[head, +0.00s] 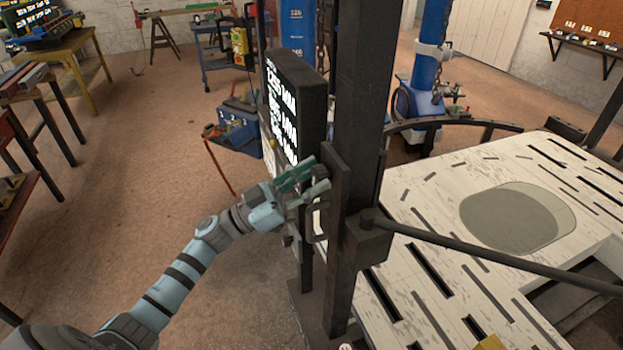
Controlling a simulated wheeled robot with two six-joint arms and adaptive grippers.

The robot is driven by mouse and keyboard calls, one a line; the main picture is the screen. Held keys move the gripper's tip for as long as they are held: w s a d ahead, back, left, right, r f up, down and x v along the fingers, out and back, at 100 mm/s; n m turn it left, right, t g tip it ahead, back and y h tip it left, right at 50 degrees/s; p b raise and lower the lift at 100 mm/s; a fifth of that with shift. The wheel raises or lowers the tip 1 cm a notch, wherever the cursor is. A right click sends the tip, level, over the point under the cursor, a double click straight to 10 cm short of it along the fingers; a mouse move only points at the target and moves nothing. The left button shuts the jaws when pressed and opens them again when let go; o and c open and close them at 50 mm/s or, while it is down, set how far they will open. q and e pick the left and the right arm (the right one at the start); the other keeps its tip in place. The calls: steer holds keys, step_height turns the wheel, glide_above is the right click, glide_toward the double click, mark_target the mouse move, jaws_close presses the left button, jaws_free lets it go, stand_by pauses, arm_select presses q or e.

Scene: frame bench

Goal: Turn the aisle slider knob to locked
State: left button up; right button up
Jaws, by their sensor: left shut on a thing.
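My left gripper (312,182) reaches in from the left and is at the side of a dark upright post (353,110). Its fingers are closed on a small part at a dark plate (338,185) fixed to the post; this appears to be the aisle slider knob. The knob is mostly hidden by the fingers, so I cannot tell which way it points. A dark bracket or handle shows just below the fingers. My right gripper is not in view.
A black sign box (299,105) with white lettering stands just behind the gripper. A dark bar (480,255) runs right from the post over a pale slotted table (450,200). Blue toolbox (238,130) lies on the floor behind.

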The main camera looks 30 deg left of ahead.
arm_select(q)
steer(key=m+g+h+b, duration=0.1)
steer(key=m, duration=0.1)
steer(key=m+g+b, duration=0.1)
steer(key=m, duration=0.2)
steer(key=shift+f+h, duration=0.1)
steer(key=shift+h, duration=0.3)
steer(key=m+g+b, duration=0.1)
steer(key=m, duration=0.2)
steer(key=m+g+h+b, duration=0.1)
steer(key=m+g, duration=0.1)
steer(key=m, duration=0.1)
steer(key=m+g+b, duration=0.1)
steer(key=m+g, duration=0.1)
steer(key=m, duration=0.2)
steer(key=shift+m+b, duration=0.3)
steer(key=shift+m, duration=0.1)
steer(key=shift+w+m+g+y+b, duration=0.1)
steer(key=shift+m+g+y+b, duration=0.35)
steer(key=shift+m, duration=1.25)
steer(key=o, duration=1.2)
steer(key=shift+c, duration=0.2)
steer(key=shift+a, duration=0.1)
